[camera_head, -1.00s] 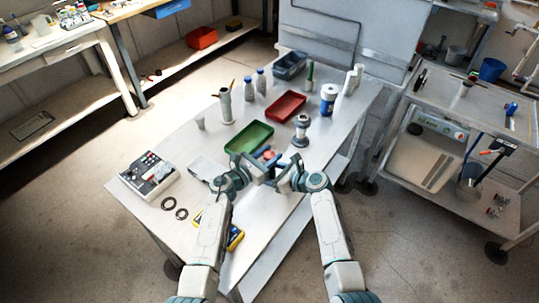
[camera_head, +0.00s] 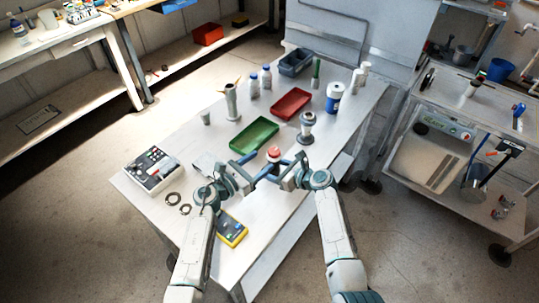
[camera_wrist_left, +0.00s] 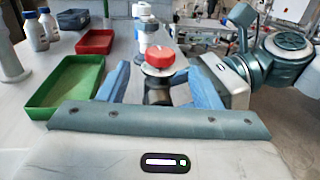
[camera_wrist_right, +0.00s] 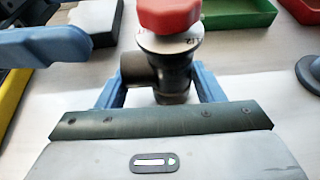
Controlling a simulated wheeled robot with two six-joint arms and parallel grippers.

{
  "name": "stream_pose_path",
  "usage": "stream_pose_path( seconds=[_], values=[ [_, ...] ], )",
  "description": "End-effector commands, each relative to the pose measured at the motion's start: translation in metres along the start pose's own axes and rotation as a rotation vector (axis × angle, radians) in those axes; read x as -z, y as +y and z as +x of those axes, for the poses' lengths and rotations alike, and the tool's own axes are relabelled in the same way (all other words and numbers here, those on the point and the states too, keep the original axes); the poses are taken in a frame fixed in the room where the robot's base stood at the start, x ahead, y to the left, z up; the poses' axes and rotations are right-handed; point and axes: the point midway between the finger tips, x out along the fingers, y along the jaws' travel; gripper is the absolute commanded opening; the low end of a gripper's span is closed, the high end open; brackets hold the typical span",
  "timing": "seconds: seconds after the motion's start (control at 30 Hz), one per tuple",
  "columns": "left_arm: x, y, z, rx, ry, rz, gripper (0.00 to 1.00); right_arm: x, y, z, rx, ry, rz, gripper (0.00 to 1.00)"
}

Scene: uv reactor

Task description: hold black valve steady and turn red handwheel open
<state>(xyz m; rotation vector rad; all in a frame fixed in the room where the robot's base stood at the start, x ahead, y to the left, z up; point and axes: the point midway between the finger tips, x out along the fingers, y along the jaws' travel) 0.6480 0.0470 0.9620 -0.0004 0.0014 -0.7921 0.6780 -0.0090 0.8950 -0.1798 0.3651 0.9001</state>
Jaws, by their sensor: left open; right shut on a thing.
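The black valve (camera_wrist_right: 172,72) stands on the table with its red handwheel (camera_head: 273,153) on top, above a pale marked disc. My right gripper (camera_wrist_right: 160,88) is shut on the black valve body, one blue finger on each side. My left gripper (camera_wrist_left: 160,85) is open, its blue fingers on either side of the valve in its wrist view, below the handwheel. The handwheel also shows in the left wrist view (camera_wrist_left: 166,56) and the right wrist view (camera_wrist_right: 168,14). The lower valve body is partly hidden by the grippers.
A green tray (camera_head: 235,145) lies just behind the valve, with a red tray (camera_head: 291,90) farther back. A metal fitting (camera_head: 306,128) stands behind my right gripper. A yellow meter (camera_head: 231,229) and two dark rings lie near my left arm.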

Motion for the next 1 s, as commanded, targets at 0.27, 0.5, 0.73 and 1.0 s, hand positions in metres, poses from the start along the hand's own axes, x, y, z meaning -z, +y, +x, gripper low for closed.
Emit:
stream_pose_path(
  seconds=[0.27,0.5,0.73,1.0],
  values=[
    [0.001,0.000,-0.044,-0.001,0.001,0.000,0.58,0.000,0.000,0.000,-0.001,0.000,0.000,0.31],
    [0.000,0.000,-0.050,-0.001,0.000,0.000,0.58,0.000,0.000,0.000,0.000,0.000,0.000,0.31],
    [0.000,0.001,-0.049,0.007,0.000,0.001,0.59,0.000,0.000,0.000,0.000,0.000,0.000,0.31],
    [0.002,0.023,-0.037,0.211,0.010,0.006,0.59,-0.001,0.000,0.000,0.000,-0.001,0.000,0.31]
  ],
)
